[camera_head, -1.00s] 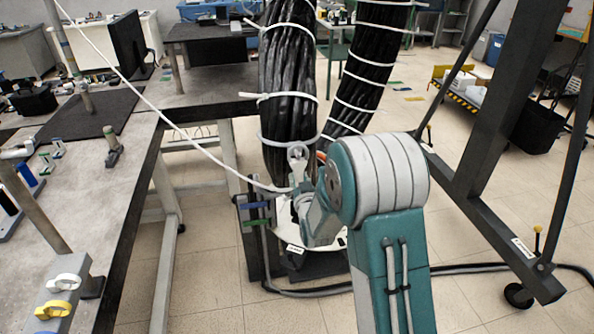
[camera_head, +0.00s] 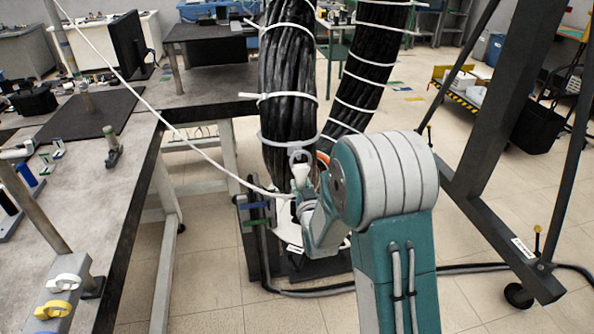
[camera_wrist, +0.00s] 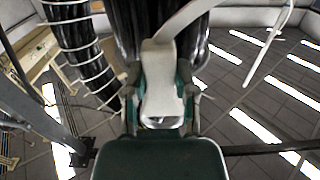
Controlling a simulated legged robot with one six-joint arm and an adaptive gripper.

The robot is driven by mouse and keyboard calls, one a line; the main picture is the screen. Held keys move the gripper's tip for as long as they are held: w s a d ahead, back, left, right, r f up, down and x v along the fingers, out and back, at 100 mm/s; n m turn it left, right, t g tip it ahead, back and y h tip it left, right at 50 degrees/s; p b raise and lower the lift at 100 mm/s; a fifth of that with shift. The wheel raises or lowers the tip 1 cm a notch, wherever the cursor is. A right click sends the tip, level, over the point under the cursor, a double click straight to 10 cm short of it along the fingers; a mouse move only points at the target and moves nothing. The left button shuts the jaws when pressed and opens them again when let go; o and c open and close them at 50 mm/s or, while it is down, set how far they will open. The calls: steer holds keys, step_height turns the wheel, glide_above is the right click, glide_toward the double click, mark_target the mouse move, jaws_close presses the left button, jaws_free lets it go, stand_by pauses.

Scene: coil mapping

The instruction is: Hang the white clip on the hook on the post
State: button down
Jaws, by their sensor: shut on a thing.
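The white clip (camera_wrist: 158,85) is held between the fingers of my gripper (camera_wrist: 160,100) in the wrist view. It also shows in the head view as a pale piece with a ring at its top (camera_head: 299,170), in front of the black cable bundle. My gripper is shut on the clip; in the head view my arm partly hides it. A grey post (camera_head: 35,206) leans over the bench at the left, and another thin post (camera_head: 64,40) stands farther back. I cannot make out a hook on either post.
The thick black cable bundle (camera_head: 287,75) with white ties hangs close behind the clip. A white cord (camera_head: 190,147) runs from near my gripper to the upper left. The bench (camera_head: 95,190) is at left. A dark frame (camera_head: 483,125) stands at right.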

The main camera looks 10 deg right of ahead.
steer(key=shift+s, duration=0.15)
steer(key=shift+s, duration=0.55)
steer(key=shift+a, duration=0.1)
steer(key=s+a+r+n+g+y, duration=0.3)
steer(key=a+r+n+g+y, duration=0.3)
steer(key=a, duration=0.8)
steer(key=s+a+r+n+g+y, duration=0.3)
steer(key=a+r+n+g+y, duration=0.3)
steer(key=a, duration=0.9)
steer(key=s+a+r+n+g+y, duration=0.3)
steer(key=a+r+n+g+y, duration=0.3)
steer(key=a, duration=0.8)
steer(key=shift+s+a+r, duration=0.2)
steer(key=shift+r, duration=0.4)
stand_by(3.5)
